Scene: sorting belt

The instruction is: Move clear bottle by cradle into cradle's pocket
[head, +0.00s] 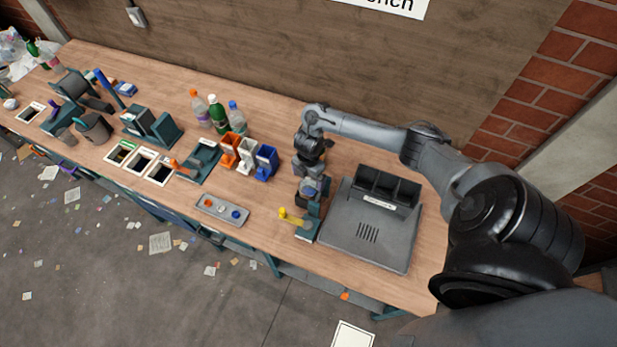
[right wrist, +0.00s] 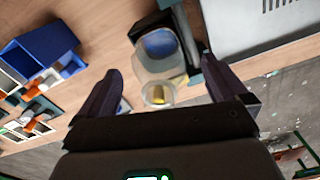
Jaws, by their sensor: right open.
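The clear bottle (right wrist: 163,66) has a blue patch and shows between the two fingers of my right gripper (right wrist: 160,70) in the right wrist view. The gripper is open, with a finger on each side of the bottle and visible gaps to it. In the head view my right gripper (head: 312,183) is low over the bench, and the bottle is mostly hidden by it. A small dark teal stand (head: 307,232) with a yellow arm (head: 295,220), seemingly the cradle, is beside the bottle. Its pocket is hidden. My left gripper is not in view.
A grey machine with dark bins (head: 365,235) stands close to the right of my gripper. Orange, white and blue holders (head: 266,160) stand to the left. A grey tray (head: 222,210) lies near the front edge. Several bottles (head: 218,113) stand at the back.

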